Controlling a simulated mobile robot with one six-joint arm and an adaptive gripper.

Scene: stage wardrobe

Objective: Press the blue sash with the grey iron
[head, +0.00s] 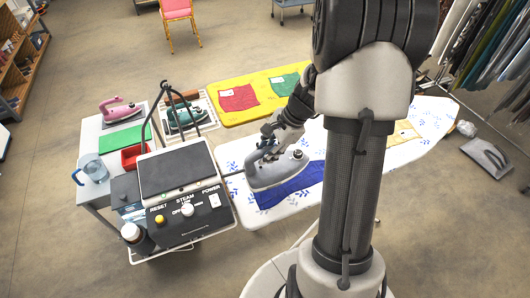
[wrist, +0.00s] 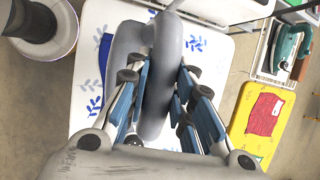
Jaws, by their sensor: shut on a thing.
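The grey iron (head: 278,172) is upright over the left part of the blue sash (head: 298,187), which lies on the white ironing board (head: 236,186) with blue leaf prints. I cannot tell whether its soleplate touches the cloth. My gripper (head: 268,147) is shut on the iron's handle from above. In the wrist view, my gripper's fingers (wrist: 163,100) close around the grey handle, and the iron (wrist: 192,45) hides most of the sash. A strip of the blue sash (wrist: 104,52) shows beside it.
A steam station (head: 176,172) with labelled controls stands left of the board. Behind it, a white side table (head: 92,130) holds a pink iron (head: 120,108) and a blue jug (head: 94,168). A teal iron (head: 186,117) sits on a rack. A yellow board (head: 212,87) lies beyond.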

